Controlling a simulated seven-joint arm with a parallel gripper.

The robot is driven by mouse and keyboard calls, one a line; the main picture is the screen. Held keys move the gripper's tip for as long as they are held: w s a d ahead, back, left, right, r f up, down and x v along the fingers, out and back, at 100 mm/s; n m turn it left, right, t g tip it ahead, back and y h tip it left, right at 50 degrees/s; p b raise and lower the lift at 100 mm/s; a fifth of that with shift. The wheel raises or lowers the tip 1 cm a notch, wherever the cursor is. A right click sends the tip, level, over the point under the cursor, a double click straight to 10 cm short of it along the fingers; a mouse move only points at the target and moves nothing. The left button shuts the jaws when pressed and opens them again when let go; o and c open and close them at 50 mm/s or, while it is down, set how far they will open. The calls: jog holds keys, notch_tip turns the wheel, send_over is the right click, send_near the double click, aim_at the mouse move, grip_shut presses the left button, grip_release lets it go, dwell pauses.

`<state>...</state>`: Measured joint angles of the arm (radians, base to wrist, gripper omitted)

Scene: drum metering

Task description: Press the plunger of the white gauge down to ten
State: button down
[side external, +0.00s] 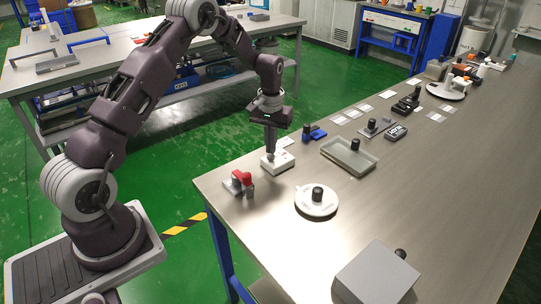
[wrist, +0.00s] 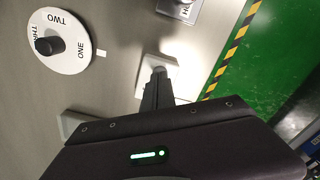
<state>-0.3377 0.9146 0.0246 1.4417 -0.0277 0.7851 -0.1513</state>
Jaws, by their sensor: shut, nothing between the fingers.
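A small white block (side external: 285,164), which I take for the white gauge, sits near the table's left edge in the side view. It also shows as a pale square (wrist: 150,62) in the wrist view. My gripper (side external: 270,153) points straight down over the block, its fingers together with nothing between them. In the wrist view the fingertips (wrist: 158,73) overlap the block's middle. The plunger is hidden behind the fingers, and I cannot tell whether they touch it. The scale is too small to read.
A white dial (side external: 317,204) with a black knob stands nearby; its ONE and TWO show in the wrist view (wrist: 75,58). A red-and-grey device (side external: 241,181) is beside the block. A shallow tray (side external: 365,171) and a grey box (side external: 375,275) are further right.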

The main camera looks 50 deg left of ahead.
jog(key=shift+f, duration=1)
dwell(0.7)
jog(key=shift+r, duration=3.5)
jog(key=shift+r, duration=0.1)
jog(key=s+d+r+m+t, duration=0.2)
jog(key=s+d+r, duration=0.45)
jog(key=r, duration=0.35)
jog(key=s+d+r+m+t, duration=0.1)
jog(key=s+d+r, duration=0.4)
jog(key=s+r, duration=0.35)
jog(key=s+d+m+t, duration=0.1)
jog(key=s+d, duration=0.1)
jog(key=s, duration=0.6)
jog(key=s+d+m+t, duration=0.1)
jog(key=s+d+m, duration=0.1)
jog(key=s, duration=0.6)
jog(key=shift+s+d+r+t, duration=0.3)
jog(key=shift+d+r, duration=0.05)
jog(key=shift+d, duration=0.25)
